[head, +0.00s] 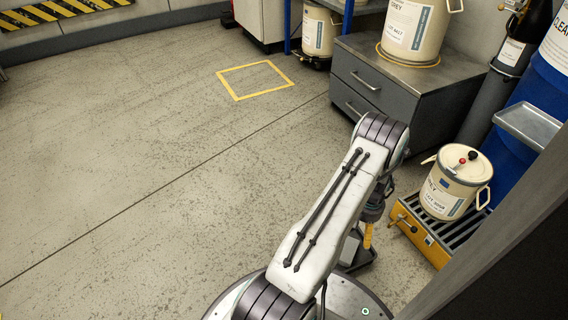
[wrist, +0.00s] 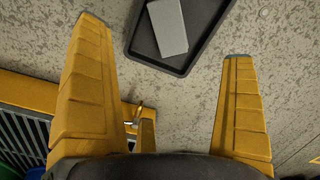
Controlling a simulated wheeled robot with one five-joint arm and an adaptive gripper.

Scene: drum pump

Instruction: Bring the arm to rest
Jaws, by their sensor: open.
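My gripper (wrist: 162,45) shows in the wrist view with its two yellow fingers spread wide apart. Nothing is held between them. It points down at the speckled floor and at a dark tray (wrist: 142,44) with a flat grey block (wrist: 167,26) on it. In the head view my arm reaches out from the bottom centre and bends down at its far joint. The gripper end there is mostly hidden behind the arm, left of the yellow platform.
A yellow platform (head: 420,236) with a grating carries a cream lidded pail (head: 452,186) at right. Behind stand a grey drawer cabinet (head: 372,82) with another pail (head: 412,30) on it, and a blue drum (head: 530,95). The floor (head: 150,150) at left is open, with a yellow square outline (head: 254,80).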

